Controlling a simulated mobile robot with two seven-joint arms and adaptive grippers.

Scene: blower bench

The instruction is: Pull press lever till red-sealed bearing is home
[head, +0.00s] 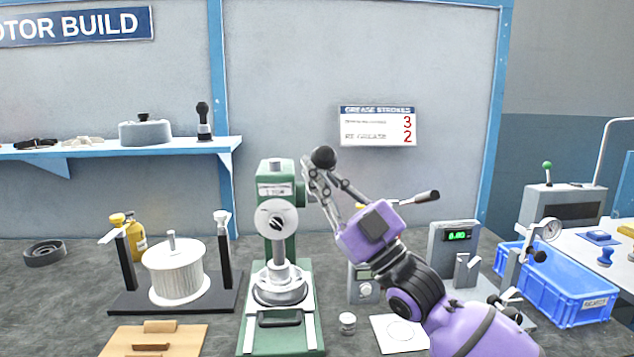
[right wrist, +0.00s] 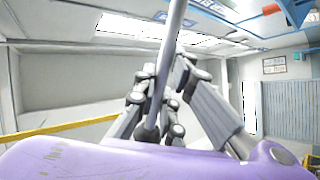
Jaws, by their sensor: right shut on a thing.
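The green arbor press (head: 277,215) stands at the middle of the bench. Its ram comes down onto a round metal part (head: 279,287) on the press bed. I cannot make out a red seal there. My right gripper (head: 322,172) is shut at the press lever, just under its black ball knob (head: 323,157), up to the right of the press head. In the right wrist view the grey lever rod (right wrist: 168,60) runs up between the fingers (right wrist: 160,98). My left gripper is not in view.
A white ribbed cylinder (head: 173,270) stands in a black cradle at left. A wooden board (head: 153,341) lies in front. A small jar (head: 347,323), a scale with a green display (head: 456,240) and a blue crate (head: 567,290) stand at right. A shelf (head: 120,150) hangs at upper left.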

